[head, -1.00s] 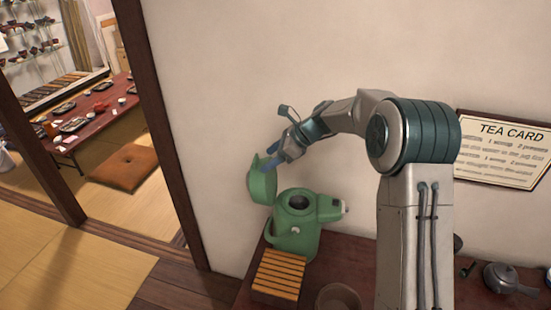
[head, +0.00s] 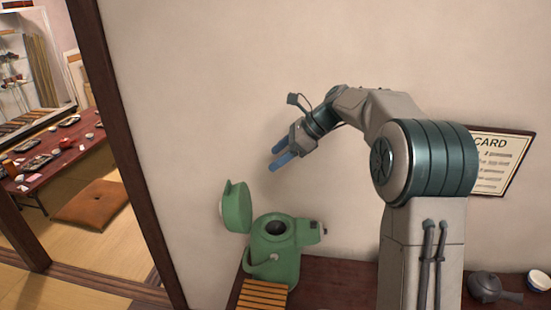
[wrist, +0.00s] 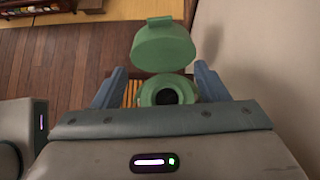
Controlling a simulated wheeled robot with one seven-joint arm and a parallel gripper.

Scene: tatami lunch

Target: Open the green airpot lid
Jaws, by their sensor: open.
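The green airpot (head: 274,250) stands on the dark counter against the wall. Its lid (head: 236,206) is swung up and stands open at the left, and the dark round mouth of the pot shows. My gripper (head: 279,163) is above and to the right of the lid, apart from it, with its two blue fingers spread and nothing between them. In the wrist view the raised lid (wrist: 163,46) and the airpot (wrist: 150,94) with its open mouth lie beyond and between the fingers of my gripper (wrist: 157,82).
A slatted wooden tray (head: 262,295) sits in front of the airpot. A dark teapot (head: 490,287) and a white cup (head: 539,281) stand at the right of the counter. A tea card (head: 500,160) hangs on the wall. A dark post (head: 120,140) stands at the left.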

